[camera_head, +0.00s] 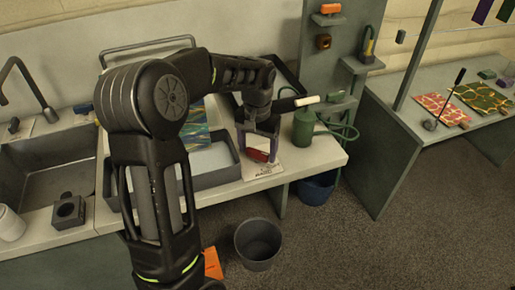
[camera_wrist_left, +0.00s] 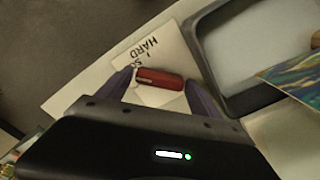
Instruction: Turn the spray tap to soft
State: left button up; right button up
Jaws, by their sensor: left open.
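The red tap lever (camera_head: 257,155) stands over a white card (camera_head: 262,171) at the front edge of the counter. In the left wrist view the red lever (camera_wrist_left: 160,78) lies crosswise between my two purple fingers, near their tips. The card (camera_wrist_left: 176,48) reads "HARD" and part of a word starting "SO"; the rest is hidden. My left gripper (camera_head: 258,148) is open, pointing down around the lever; I cannot tell whether either finger touches it. Which mark the lever points to is unclear. My right gripper is not in view.
A grey tray (camera_head: 222,178) with pale liquid sits left of the card. A green canister (camera_head: 303,128) with a hose stands close on the right, near a white-tipped handle (camera_head: 307,101). A sink (camera_head: 45,165) is at far left. A bucket (camera_head: 258,243) stands on the floor.

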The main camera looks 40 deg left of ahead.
aim_at(257, 151)
pick_arm(q)
jog(key=shift+r, duration=0.1)
notch_tip(257, 151, up, 8)
jog(key=shift+f+b, duration=0.15)
jog(key=shift+b, duration=0.2)
jog(key=shift+f, duration=0.1)
dwell(0.4)
